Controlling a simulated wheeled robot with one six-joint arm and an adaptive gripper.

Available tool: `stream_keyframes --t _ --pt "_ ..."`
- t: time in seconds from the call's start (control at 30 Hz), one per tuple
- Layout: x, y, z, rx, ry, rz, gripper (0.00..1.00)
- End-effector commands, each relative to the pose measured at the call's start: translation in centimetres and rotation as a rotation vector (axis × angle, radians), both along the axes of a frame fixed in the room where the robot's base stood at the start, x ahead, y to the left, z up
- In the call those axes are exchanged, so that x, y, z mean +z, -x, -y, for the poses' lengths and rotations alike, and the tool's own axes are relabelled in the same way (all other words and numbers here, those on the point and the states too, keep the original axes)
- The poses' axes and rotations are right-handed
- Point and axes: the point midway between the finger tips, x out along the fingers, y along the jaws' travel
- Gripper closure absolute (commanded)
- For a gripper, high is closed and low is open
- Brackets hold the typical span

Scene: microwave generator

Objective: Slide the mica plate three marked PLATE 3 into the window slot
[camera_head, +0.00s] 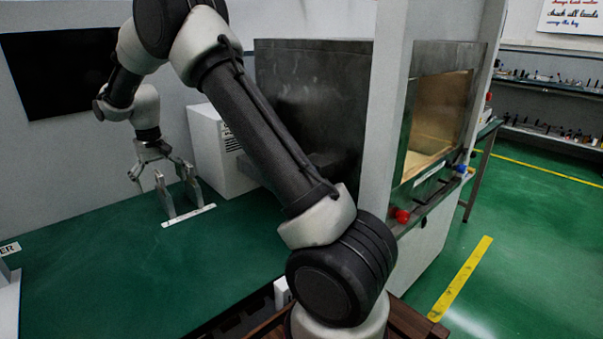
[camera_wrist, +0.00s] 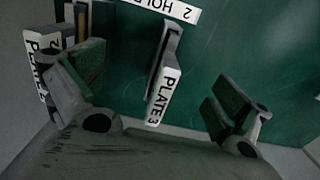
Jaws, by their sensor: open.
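The PLATE 3 piece (camera_wrist: 163,95) shows in the wrist view as a white label on a narrow grey upright piece, between the spread fingers of my gripper (camera_wrist: 153,88). The fingers are open and neither is seen touching it. A piece marked PLATE 2 (camera_wrist: 38,62) stands at the left, close beside or behind my left finger. In the head view my gripper (camera_head: 165,178) points down over the left bench, at narrow grey uprights (camera_head: 164,196); their labels cannot be read there. I cannot make out the window slot in either view.
A white strip (camera_head: 190,215) lies on the green bench (camera_head: 110,265); it partly reads "2 HOL" in the wrist view (camera_wrist: 165,8). A vented white box (camera_head: 218,150) and a dark metal cabinet (camera_head: 310,100) stand right of my gripper. The bench's front left is mostly clear.

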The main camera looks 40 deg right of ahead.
Motion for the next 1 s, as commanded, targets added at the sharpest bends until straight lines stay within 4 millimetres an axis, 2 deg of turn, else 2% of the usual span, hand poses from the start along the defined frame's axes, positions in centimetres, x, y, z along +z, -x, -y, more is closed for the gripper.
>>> stream_keyframes --t 0.57,1.0 --pt "0.01 0.00 0.00 0.000 0.000 0.000 0.00" --pt "0.01 0.00 0.00 0.000 0.000 0.000 0.80"
